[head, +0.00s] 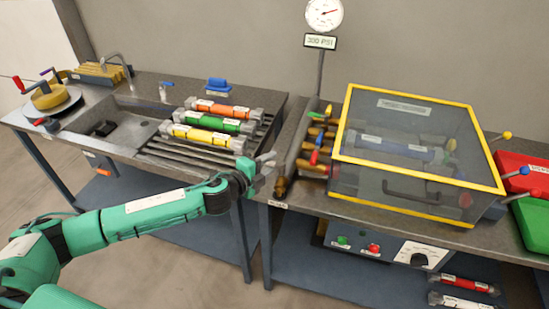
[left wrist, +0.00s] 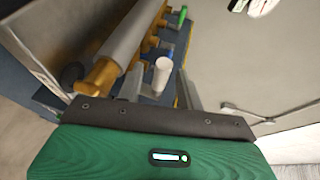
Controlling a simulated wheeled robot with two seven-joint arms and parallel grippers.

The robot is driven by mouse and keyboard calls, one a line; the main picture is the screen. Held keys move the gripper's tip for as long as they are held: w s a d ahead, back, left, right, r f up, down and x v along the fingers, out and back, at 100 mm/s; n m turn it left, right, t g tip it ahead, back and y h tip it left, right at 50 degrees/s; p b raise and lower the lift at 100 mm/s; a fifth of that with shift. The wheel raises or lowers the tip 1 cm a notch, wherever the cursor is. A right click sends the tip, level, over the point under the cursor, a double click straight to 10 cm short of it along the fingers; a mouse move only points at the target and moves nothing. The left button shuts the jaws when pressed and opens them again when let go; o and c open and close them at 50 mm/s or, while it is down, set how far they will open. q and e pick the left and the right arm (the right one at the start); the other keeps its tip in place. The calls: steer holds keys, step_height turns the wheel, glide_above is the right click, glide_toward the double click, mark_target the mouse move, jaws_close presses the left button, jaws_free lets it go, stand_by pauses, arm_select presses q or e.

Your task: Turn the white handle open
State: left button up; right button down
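The white handle (left wrist: 162,76) shows in the left wrist view as a pale cylindrical knob beside a brass valve manifold (left wrist: 98,78). I cannot make it out clearly in the head view. My left gripper (head: 265,164) is at the near left end of the manifold, in front of the bench edge. Its fingers look spread apart with nothing held; the white handle appears in the space ahead of them, with no clear contact. Blue (left wrist: 168,52) and green (left wrist: 177,17) handles sit farther along the manifold. My right gripper is not in view.
A yellow-framed clear box (head: 415,200) stands right of the manifold. A pressure gauge (head: 324,13) rises behind. A gap separates the two benches. Red and green bins stand far right.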

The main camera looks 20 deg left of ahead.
arm_select(q)
steer(key=x, duration=0.3)
jaws_close()
stand_by(0.3)
